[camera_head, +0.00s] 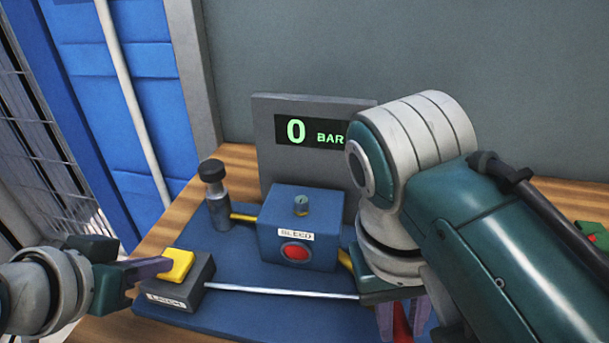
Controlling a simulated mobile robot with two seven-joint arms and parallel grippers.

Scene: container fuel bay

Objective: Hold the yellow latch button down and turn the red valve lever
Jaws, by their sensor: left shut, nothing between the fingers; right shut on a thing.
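The yellow latch button (177,265) sits on top of a dark grey box (186,291) with a white label, at the left of the blue base plate. My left gripper (163,267) is shut and empty, its fingertips at the left side of the yellow button; whether they press on it I cannot tell. My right gripper (401,322) points down at the lower right of the plate, with its fingers around the red valve lever (402,324). Only a small part of the red lever shows; my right arm hides the valve around it.
A blue box labelled BLEED (292,231) with a red button stands mid-plate. Behind it a grey panel's display (311,131) reads 0 BAR. A grey cylinder with a black cap (215,195) stands at left. A thin metal rod (280,291) runs from the latch box rightward.

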